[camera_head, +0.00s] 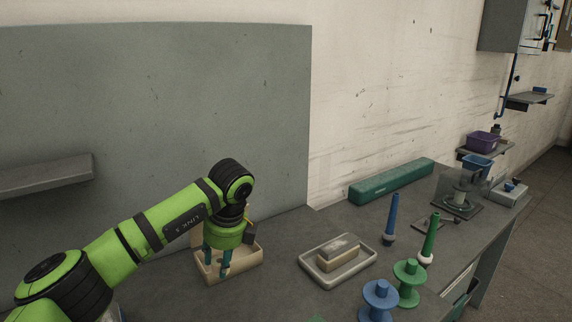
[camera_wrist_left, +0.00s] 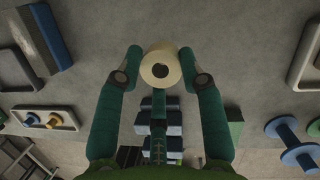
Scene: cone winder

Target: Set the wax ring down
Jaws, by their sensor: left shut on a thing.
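My left gripper (camera_head: 217,268) points down over a tan tray (camera_head: 257,266) on the bench, its green fingers in front of or inside it; I cannot tell which. In the left wrist view the gripper (camera_wrist_left: 161,55) is shut on the wax ring (camera_wrist_left: 161,70), a cream, thick-walled ring with a round hole, held between the two fingertips. The wax ring cannot be made out in the head view, and whether it touches any surface is unclear. My right gripper is in neither view.
A pale tray (camera_head: 309,272) with a block (camera_head: 338,258) stands to the right. A blue spool (camera_head: 379,300), a green spool (camera_head: 409,281), a blue cone (camera_head: 391,217) and a green cone (camera_head: 429,238) stand farther right. A long green box (camera_head: 392,181) lies along the wall.

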